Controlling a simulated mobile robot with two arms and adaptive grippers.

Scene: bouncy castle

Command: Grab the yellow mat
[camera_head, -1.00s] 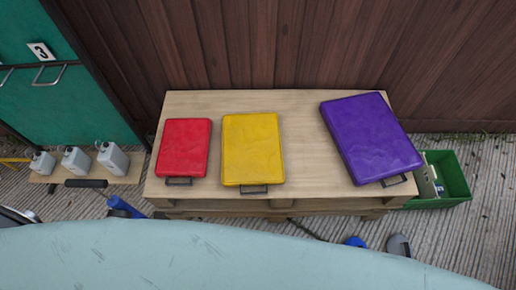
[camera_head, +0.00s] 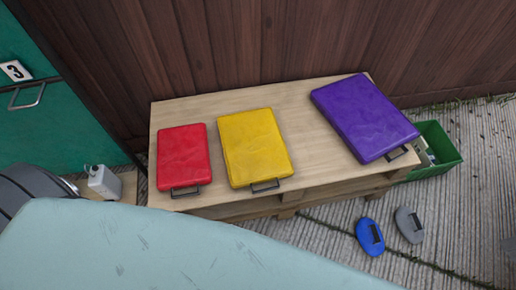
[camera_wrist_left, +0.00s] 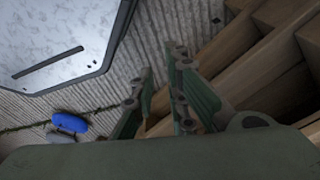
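The yellow mat (camera_head: 255,147) lies flat on a wooden table (camera_head: 310,128), between a red mat (camera_head: 183,157) and a purple mat (camera_head: 364,117). A dark handle (camera_head: 265,186) sticks out from its near edge. My left gripper (camera_wrist_left: 158,103) shows in the left wrist view with its green-padded fingers apart and nothing between them. It is beside wooden beams (camera_wrist_left: 235,70), low over the ribbed ground. The yellow mat is not visible in that view. Neither gripper shows in the head view.
A green crate (camera_head: 443,150) stands at the table's right end. A blue object (camera_head: 369,237) and a grey one (camera_head: 409,225) lie on the ground in front. A white jug (camera_head: 104,183) stands at left, near a teal door (camera_head: 40,110). A wooden wall (camera_head: 260,40) closes off the back.

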